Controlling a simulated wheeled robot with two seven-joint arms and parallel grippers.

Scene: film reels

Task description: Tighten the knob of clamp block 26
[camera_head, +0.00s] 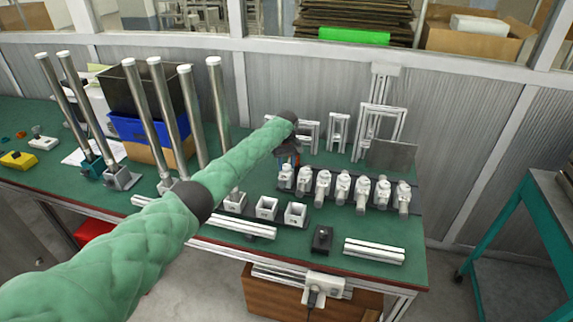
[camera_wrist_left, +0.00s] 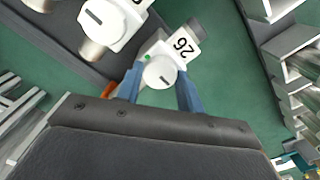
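Clamp block 26 (camera_wrist_left: 183,47) shows its number label and a green dot in the left wrist view. Its round white knob (camera_wrist_left: 158,73) has a dark slot mark. My left gripper (camera_wrist_left: 161,82) has its two blue fingers on either side of the knob, with a narrow gap seeming to show; contact is not clear. In the head view the left gripper (camera_head: 291,160) is over the left end of the row of clamp blocks, at the leftmost block (camera_head: 285,178). My right gripper is not in view.
Other clamp blocks (camera_head: 342,187) stand in a row to the right; a neighbour (camera_wrist_left: 110,25) is close in the wrist view. White metal frames (camera_head: 338,131) stand behind. White square sockets (camera_head: 296,214) and a black box (camera_head: 321,239) are in front. Tall tubes (camera_head: 170,115) stand left.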

